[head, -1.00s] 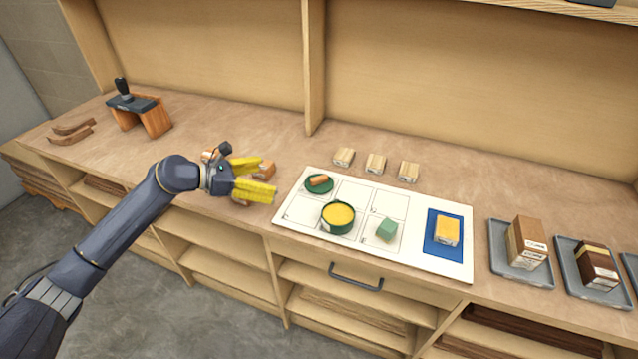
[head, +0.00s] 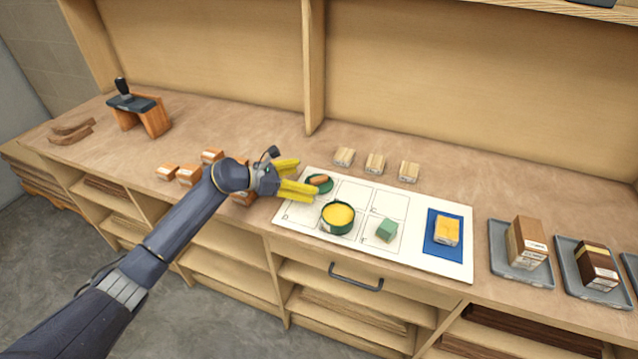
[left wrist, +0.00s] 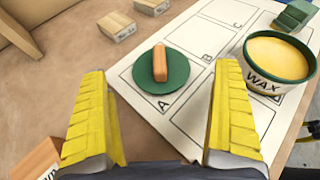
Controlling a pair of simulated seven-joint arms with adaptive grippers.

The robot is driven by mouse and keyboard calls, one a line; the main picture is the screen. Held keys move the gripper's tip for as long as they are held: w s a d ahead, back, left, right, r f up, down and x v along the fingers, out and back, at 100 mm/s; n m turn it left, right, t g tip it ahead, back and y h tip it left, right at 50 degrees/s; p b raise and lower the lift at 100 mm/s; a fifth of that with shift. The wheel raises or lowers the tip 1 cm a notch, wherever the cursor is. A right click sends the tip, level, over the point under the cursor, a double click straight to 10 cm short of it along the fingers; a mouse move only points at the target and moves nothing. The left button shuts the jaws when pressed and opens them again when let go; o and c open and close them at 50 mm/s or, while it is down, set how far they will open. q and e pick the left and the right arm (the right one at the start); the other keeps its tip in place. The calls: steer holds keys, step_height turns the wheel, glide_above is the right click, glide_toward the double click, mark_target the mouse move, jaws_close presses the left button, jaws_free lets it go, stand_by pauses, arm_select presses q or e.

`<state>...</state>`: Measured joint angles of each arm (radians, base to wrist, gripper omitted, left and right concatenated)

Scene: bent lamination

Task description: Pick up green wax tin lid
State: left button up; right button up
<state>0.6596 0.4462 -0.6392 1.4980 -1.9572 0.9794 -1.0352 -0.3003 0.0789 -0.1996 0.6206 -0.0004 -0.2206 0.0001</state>
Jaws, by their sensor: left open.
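The green wax tin lid (head: 318,187) lies flat in the upper left cell of the white board, the one marked A. It is a round dark green disc with an orange-brown bar handle on top, seen clearly in the left wrist view (left wrist: 174,88). My left gripper (head: 306,177) has yellow fingers, open and empty, pointing at the lid from the left. In the left wrist view the fingers (left wrist: 160,118) stand wide apart, with the lid ahead between them and not touched. The open wax tin (head: 338,217) with yellow wax stands nearby.
The white board (head: 288,217) also holds a green block (head: 386,230) and a yellow block on a blue mat (head: 431,243). Several pale wood blocks (head: 375,163) stand behind it. Several orange-brown blocks (head: 189,175) lie left, near my arm. Grey trays (head: 530,280) hold blocks at right.

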mark_target(314, 179)
arm_select(q)
steer(key=shift+x, duration=2.25)
steer(key=shift+c, duration=0.6)
steer(key=c, duration=1.1)
steer(key=shift+r, duration=0.15)
